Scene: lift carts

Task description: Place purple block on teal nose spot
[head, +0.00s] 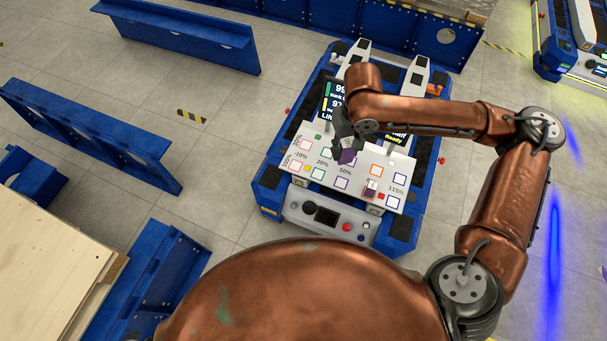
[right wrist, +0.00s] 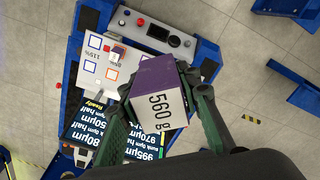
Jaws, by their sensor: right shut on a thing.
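The purple block (head: 348,157) is held by my right gripper (head: 343,143) above the cart's white sloped panel. The panel (head: 322,187) carries coloured square outlines in two rows. My left gripper is not in view.
A small red-sided block (head: 370,188) stands on the panel to the right. A grey control box (head: 328,217) with a dial and red button is at the cart's front. Blue metal frames (head: 95,130) stand left. Open floor surrounds the cart's left side.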

